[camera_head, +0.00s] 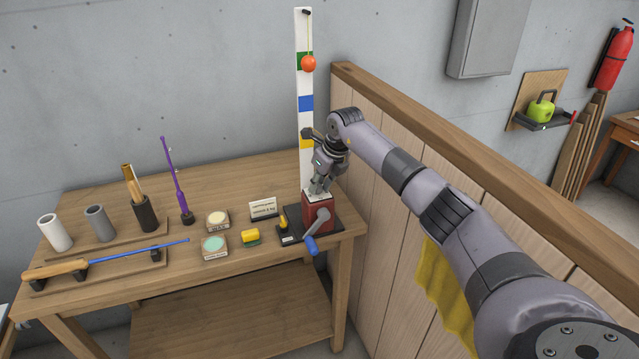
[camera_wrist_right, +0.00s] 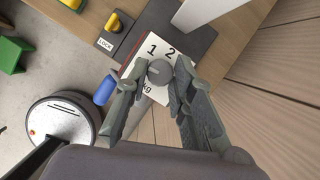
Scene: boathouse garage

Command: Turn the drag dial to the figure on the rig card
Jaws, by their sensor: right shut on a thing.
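My right gripper (camera_head: 321,185) is at the top of a dark red winch box (camera_head: 317,214) on the bench's right end. In the wrist view, my right gripper (camera_wrist_right: 160,80) has its fingers shut on the round grey drag dial (camera_wrist_right: 159,72). The dial sits on a white scale plate (camera_wrist_right: 147,52) that shows "1", "2" and "kg"; the fingers hide the rest, and I cannot read the dial's setting. The small white rig card (camera_head: 263,208) stands left of the winch; its figure is too small to read. My left gripper is not in view.
A crank with a blue grip (camera_head: 310,245) sticks out in front of the winch. A yellow lock lever (camera_head: 283,222) stands at its left. A tall striped board (camera_head: 305,80) rises behind. A wooden partition (camera_head: 400,180) borders the bench's right side.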

